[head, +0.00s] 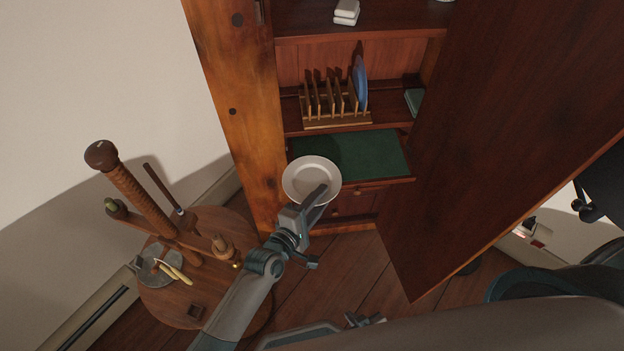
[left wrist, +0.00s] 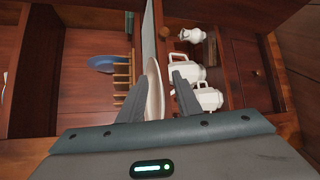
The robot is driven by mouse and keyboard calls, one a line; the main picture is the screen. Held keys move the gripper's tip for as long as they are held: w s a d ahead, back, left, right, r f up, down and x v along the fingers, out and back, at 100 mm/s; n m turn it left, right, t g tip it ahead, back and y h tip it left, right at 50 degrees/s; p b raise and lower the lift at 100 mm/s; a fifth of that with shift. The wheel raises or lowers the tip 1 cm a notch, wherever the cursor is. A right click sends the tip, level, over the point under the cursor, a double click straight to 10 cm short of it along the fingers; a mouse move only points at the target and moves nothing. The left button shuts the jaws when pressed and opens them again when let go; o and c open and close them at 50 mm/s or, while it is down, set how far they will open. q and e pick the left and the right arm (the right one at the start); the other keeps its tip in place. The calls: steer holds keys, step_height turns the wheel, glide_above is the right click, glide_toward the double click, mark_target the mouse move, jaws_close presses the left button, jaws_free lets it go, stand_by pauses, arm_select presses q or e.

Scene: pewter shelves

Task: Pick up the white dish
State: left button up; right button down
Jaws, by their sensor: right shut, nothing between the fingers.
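The white dish (head: 303,174) lies face up at the front edge of the green-topped shelf (head: 362,152) in the head view. It shows nearly edge-on in the left wrist view (left wrist: 154,88). My left gripper (head: 321,192) reaches the dish's near rim, with one finger above it and one below. In the left wrist view its fingers (left wrist: 158,84) are apart, with the rim between them and a gap visible on the lower-finger side. My right gripper (head: 366,320) is low in the head view, shut and empty, away from the dish.
A wooden rack (head: 338,122) with a blue plate (head: 360,82) stands on the shelf above. White mugs (left wrist: 187,72) sit below the dish's level. The open cabinet door (head: 480,130) fills the right side. A round wooden table (head: 180,300) stands at left.

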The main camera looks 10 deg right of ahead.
steer(key=shift+w, duration=0.2)
arm_select(q)
steer(key=shift+s, duration=0.1)
jaws_close()
arm_select(e)
steer(key=shift+w+r, duration=0.1)
steer(key=shift+r, duration=0.05)
stand_by(0.3)
